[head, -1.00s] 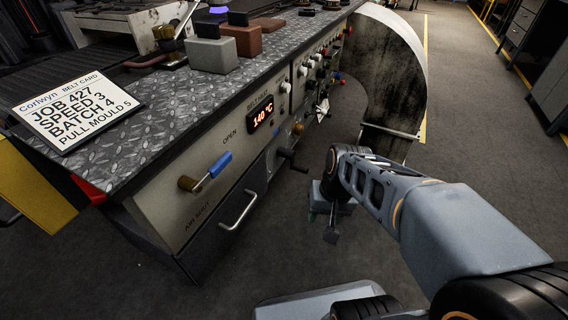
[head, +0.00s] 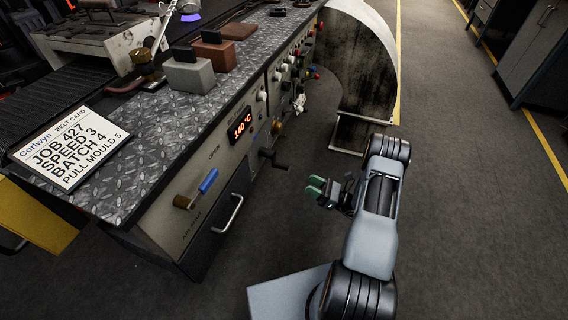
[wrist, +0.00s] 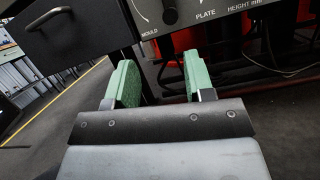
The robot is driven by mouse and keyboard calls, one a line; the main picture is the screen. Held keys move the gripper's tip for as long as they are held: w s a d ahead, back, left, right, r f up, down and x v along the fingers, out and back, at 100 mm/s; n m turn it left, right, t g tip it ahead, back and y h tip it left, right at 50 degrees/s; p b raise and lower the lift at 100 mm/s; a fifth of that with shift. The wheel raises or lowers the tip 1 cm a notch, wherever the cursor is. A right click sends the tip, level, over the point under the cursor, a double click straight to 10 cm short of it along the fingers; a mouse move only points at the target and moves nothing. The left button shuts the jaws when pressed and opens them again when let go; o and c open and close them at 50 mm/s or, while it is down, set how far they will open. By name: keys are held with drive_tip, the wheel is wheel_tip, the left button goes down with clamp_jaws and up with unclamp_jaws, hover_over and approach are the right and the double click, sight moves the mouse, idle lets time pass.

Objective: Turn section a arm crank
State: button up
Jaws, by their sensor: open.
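A black crank (head: 272,158) with a bent handle sticks out from the front of the grey control panel, below the red 140 °C display. I cannot read a label that names it as the section a arm crank. My gripper (head: 316,186) is to the right of this crank and apart from it, over the floor, with its green fingers toward the cabinet. In the wrist view my gripper (wrist: 160,80) is open and empty, its two green fingers spread below a panel.
A blue-handled lever (head: 207,182) and a drawer handle (head: 230,212) stand out from the cabinet front. White and coloured knobs (head: 284,67) line the panel farther along. A large curved guard (head: 360,70) stands beyond my gripper. The floor (head: 460,200) at the right is clear.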

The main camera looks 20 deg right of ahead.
sight(284, 166)
drive_tip(key=w+a+r, duration=0.1)
drive_tip(key=w+a, duration=0.1)
drive_tip(key=a, duration=0.1)
drive_tip(key=w+a+r+m+t+b, duration=0.1)
drive_tip(key=w+a, duration=0.1)
drive_tip(key=w, duration=0.1)
drive_tip(key=w+a+r+t+h, duration=0.1)
drive_tip(key=w+a+r, duration=0.1)
drive_tip(key=w+a, duration=0.1)
drive_tip(key=shift+a+m, duration=0.3)
clamp_jaws()
idle(0.5)
drive_tip(key=shift+w+b, duration=0.1)
drive_tip(key=shift+b, duration=0.25)
